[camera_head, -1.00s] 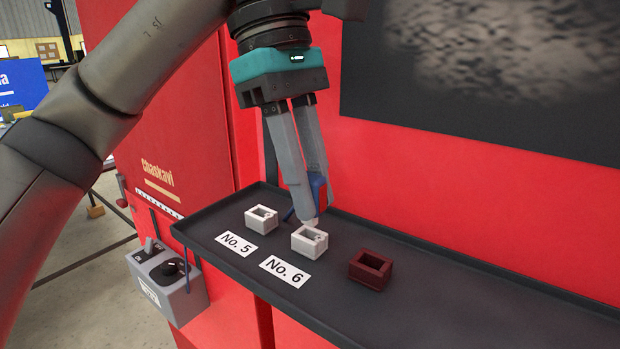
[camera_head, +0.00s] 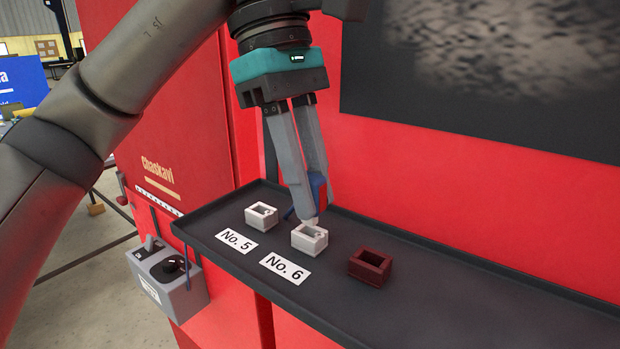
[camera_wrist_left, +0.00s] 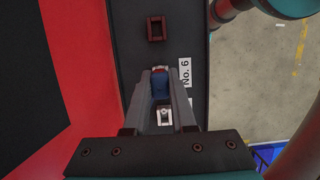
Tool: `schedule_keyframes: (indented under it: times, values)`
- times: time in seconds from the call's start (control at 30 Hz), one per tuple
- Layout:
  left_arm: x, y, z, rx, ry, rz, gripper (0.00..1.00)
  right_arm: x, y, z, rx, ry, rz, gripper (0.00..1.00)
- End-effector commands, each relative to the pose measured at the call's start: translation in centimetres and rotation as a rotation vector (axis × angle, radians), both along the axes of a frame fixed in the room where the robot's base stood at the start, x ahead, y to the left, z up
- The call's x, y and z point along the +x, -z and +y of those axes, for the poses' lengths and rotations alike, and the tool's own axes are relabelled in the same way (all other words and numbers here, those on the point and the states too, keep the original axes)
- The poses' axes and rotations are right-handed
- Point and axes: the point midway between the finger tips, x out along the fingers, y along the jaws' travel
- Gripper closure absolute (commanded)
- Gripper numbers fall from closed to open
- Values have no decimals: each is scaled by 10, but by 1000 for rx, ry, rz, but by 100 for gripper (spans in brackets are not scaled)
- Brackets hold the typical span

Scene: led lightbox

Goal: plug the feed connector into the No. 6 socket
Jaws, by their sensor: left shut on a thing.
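The No. 6 socket (camera_head: 309,241) is a small white open-topped box on the dark shelf, behind its "No. 6" label (camera_head: 285,268). My left gripper (camera_head: 312,217) points down with its fingertips at the back edge of this socket. It is shut on a blue feed connector (camera_head: 318,187), which also shows between the fingers in the left wrist view (camera_wrist_left: 160,86). The fingers hide much of the connector, and its lower end cannot be made out clearly. I cannot tell whether it touches or enters the socket. My right gripper is not in view.
A white No. 5 socket (camera_head: 262,216) stands to the left and a dark red socket (camera_head: 370,268) to the right. The black shelf (camera_head: 450,290) has a raised rim and is clear farther right. A red wall (camera_head: 420,170) rises behind it. A grey control box (camera_head: 168,280) hangs at the left.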

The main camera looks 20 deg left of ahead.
Motion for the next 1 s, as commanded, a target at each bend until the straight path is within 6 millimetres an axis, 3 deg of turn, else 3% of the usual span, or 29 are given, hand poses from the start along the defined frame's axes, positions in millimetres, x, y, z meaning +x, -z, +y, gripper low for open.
schedule_keyframes:
  times: [0.97,1.0]
  values:
    - [0,26,0,0,0,-1,100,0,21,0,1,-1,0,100]
    - [0,25,0,0,0,-1,73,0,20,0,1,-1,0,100]
